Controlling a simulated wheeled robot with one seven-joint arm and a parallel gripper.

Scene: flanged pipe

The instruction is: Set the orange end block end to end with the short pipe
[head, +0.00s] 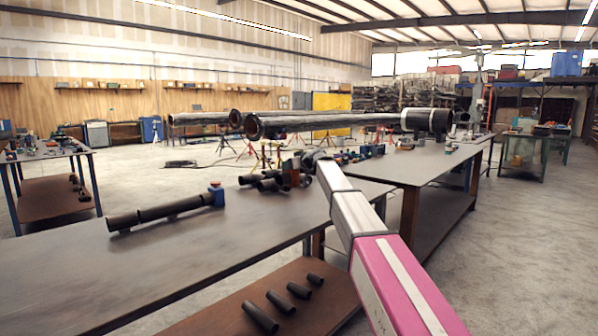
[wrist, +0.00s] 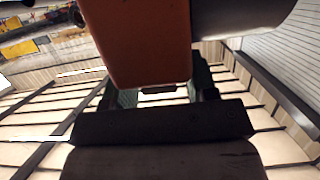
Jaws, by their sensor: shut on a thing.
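My gripper (wrist: 160,95) is shut on the orange end block (wrist: 140,40), which fills the upper middle of the wrist view. A dark round pipe-like part (wrist: 240,15) meets the block's right side; I cannot tell whether it is joined to it. In the head view the orange block (head: 292,170) shows small and dark over the table's far edge, beside several dark short pipes (head: 266,183). A row of dark pipe lies on the table at left, with a shorter piece (head: 123,221) at its left end and a blue block (head: 217,194) at its right end.
The near table (head: 200,255) is mostly bare at front. Several short pipes (head: 280,303) lie on its lower shelf. Another table (head: 430,165) stands at right. Long flanged pipes (head: 320,122) stand on supports behind. A further table (head: 75,152) is at far left.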

